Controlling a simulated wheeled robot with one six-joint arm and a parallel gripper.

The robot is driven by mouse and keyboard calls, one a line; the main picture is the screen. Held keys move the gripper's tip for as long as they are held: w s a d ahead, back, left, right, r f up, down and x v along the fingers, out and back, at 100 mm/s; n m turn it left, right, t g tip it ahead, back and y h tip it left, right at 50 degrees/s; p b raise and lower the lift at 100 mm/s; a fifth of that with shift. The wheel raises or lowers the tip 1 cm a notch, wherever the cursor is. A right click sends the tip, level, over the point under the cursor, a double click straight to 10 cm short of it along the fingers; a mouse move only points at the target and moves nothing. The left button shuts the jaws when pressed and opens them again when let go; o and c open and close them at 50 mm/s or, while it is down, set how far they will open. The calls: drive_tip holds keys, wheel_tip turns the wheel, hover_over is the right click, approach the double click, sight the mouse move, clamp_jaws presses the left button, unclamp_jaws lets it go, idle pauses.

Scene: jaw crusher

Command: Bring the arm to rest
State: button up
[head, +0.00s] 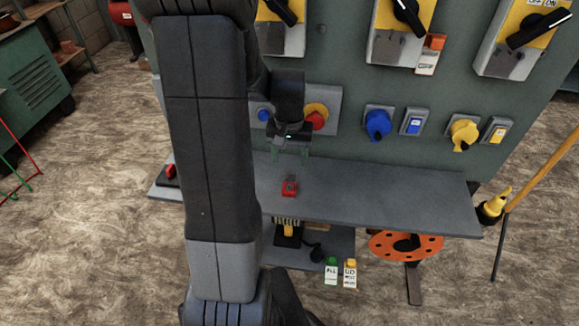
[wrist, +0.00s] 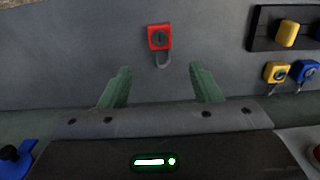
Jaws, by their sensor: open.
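My gripper (head: 290,152) hangs from my arm in front of the grey control panel, over the shelf. In the wrist view its two green fingers (wrist: 160,88) are apart with nothing between them. A red padlock (head: 290,186) lies on the shelf a little below the gripper in the head view. In the wrist view the red padlock (wrist: 159,38) lies beyond the fingertips, apart from them, with its grey shackle toward the gripper. My upper arm covers the left part of the panel in the head view.
The grey shelf (head: 400,190) is mostly bare. Yellow and blue padlocks (wrist: 277,72) show in the wrist view.

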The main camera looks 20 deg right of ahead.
sight(290, 185)
drive_tip(key=shift+r, duration=0.65)
wheel_tip(290, 185, down, 13)
drive_tip(key=shift+r+b, duration=0.1)
drive_tip(key=shift+b, duration=0.45)
drive_tip(key=shift+w+r+p, duration=0.1)
drive_tip(key=shift+r+p, duration=0.2)
drive_tip(key=shift+r, duration=0.8)
drive_tip(key=shift+f, duration=0.1)
